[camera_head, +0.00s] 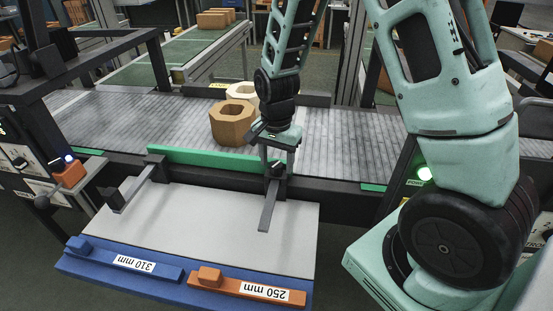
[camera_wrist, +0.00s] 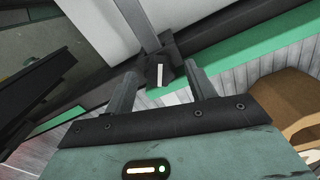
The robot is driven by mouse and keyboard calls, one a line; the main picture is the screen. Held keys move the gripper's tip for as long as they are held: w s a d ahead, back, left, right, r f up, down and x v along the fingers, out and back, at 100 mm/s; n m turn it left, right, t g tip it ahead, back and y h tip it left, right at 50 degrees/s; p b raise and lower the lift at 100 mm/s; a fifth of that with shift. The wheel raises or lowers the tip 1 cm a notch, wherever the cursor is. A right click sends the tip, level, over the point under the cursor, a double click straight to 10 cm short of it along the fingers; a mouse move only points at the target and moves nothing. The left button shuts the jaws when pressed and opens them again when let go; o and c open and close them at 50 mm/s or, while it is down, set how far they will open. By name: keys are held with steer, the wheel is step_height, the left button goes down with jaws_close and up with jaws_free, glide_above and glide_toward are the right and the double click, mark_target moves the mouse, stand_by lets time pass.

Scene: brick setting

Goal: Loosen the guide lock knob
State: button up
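The guide lock knob (camera_wrist: 160,73) is black with a white stripe and sits on a dark clamp block in the wrist view. My gripper (camera_wrist: 162,69) is open, with one finger on each side of the knob in that view and a visible gap to both. The white stripe runs roughly upright in the wrist view. I cannot tell how deep the fingers reach around the knob.
A brown hexagonal block (camera_head: 232,124) and a pale ring-shaped one (camera_head: 241,89) stand on the conveyor (camera_head: 345,138) close to my arm. A grey plate (camera_head: 210,226) in front carries a blue 310 mm bar (camera_head: 95,256) and an orange 250 mm bar (camera_head: 235,284) along its edge.

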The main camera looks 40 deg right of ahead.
steer(key=c, duration=0.9)
steer(key=shift+n, duration=0.3)
steer(key=n, duration=0.3)
steer(key=shift+n+p, duration=0.4)
steer(key=n+p, duration=0.1)
steer(key=n, duration=0.4)
steer(key=shift+r+n, duration=0.1)
steer(key=shift+n, duration=0.2)
steer(key=n+p, duration=0.1)
steer(key=n, duration=0.2)
steer(key=shift+n, duration=0.3)
steer(key=n+p, duration=0.1)
steer(key=n, duration=0.2)
steer(key=shift+n, duration=0.3)
steer(key=n+p, duration=0.2)
steer(key=n, duration=0.3)
steer(key=shift+w+a+n, duration=0.1)
steer(key=shift+n, duration=0.3)
steer(key=shift+p, duration=0.3)
